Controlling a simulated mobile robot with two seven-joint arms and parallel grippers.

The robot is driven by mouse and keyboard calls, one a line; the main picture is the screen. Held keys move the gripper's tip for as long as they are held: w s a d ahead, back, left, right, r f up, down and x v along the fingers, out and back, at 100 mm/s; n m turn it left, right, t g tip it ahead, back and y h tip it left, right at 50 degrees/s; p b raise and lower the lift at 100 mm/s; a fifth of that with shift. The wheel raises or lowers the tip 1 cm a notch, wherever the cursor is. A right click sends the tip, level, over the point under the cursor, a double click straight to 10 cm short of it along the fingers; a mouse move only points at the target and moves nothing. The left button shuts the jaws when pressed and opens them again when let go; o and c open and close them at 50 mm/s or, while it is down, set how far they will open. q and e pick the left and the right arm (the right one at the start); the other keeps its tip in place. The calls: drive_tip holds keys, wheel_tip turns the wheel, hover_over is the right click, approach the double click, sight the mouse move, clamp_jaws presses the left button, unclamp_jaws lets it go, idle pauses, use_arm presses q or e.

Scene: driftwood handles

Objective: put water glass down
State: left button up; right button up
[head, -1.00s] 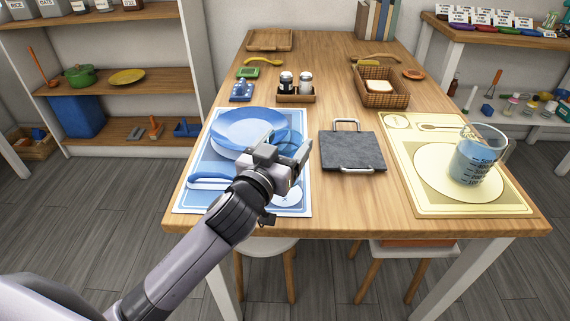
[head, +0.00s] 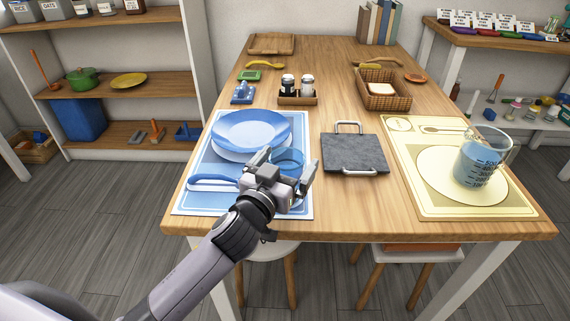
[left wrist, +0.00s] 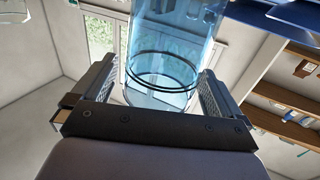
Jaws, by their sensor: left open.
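The water glass (head: 290,158) is a clear blue tumbler on the blue place mat (head: 225,205), just right of the blue bowl (head: 251,130). My left gripper (head: 286,166) is open at the glass, with one finger on each side and its body in front. The left wrist view shows the glass (left wrist: 165,50) large between the two spread fingers (left wrist: 157,90). The gripper hides the near part of the glass in the head view, so I cannot see its base meet the mat. My right gripper is not in view.
A blue-handled utensil (head: 212,180) lies left of the gripper. A dark slate tray (head: 353,154) with metal handles is to the right. A measuring jug (head: 476,163) stands on the yellow mat (head: 430,205). Salt and pepper shakers (head: 297,87) stand farther back.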

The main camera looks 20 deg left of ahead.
use_arm(q)
drive_tip(key=shift+r, duration=0.2)
drive_tip(key=s+a, duration=0.1)
drive_tip(key=s, duration=1.1)
drive_tip(key=shift+a, duration=0.2)
